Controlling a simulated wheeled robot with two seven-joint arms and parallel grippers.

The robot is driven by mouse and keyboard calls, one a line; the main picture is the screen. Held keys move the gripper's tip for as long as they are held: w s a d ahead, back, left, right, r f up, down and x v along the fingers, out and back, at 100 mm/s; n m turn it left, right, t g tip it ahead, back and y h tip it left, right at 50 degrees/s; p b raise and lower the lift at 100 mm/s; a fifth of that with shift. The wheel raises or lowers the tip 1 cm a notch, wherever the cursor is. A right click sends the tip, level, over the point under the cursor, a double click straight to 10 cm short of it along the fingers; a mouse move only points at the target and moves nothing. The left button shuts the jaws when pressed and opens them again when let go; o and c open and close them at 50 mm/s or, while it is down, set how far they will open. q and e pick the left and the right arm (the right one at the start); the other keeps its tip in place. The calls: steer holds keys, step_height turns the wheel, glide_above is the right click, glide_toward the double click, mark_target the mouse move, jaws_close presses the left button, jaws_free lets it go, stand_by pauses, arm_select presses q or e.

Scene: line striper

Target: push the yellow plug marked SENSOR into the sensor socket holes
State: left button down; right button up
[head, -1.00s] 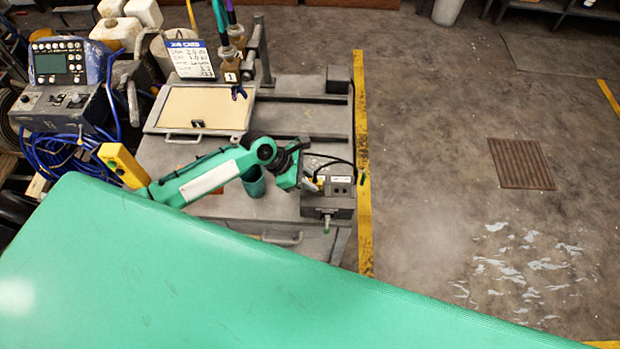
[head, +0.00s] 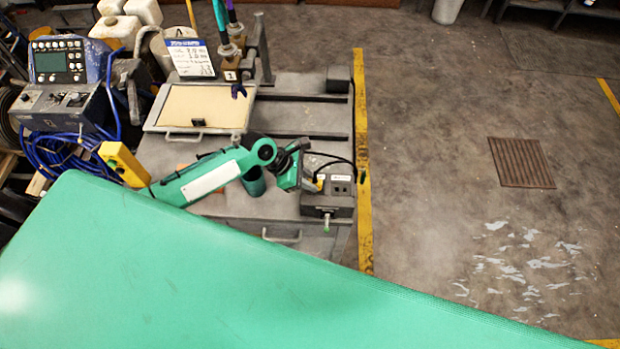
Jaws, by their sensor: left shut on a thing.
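The left gripper (head: 310,180), at the end of my green arm, is shut on the small yellow plug (head: 319,182). It is at the left side of a grey socket box (head: 330,204) on the metal bench. The plug shows only as a small yellow patch, and its SENSOR marking is too small to read. Dark sockets (head: 342,187) show on the box's top, just right of the plug. I cannot tell whether the plug touches the holes or is in them. My right gripper is not in view.
A black cable (head: 335,156) arches behind the gripper. A dark green cup (head: 253,182) stands under my forearm. A tan panel (head: 200,107) and a job card (head: 190,58) are farther back. A yellow floor line (head: 362,130) runs right of the bench, with open floor beyond.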

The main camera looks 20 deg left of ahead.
arm_select(q)
steer(key=shift+f, duration=0.35)
steer(key=c, duration=0.9)
jaws_free()
steer(key=p+v, duration=0.6)
steer(key=v, duration=0.1)
stand_by(0.5)
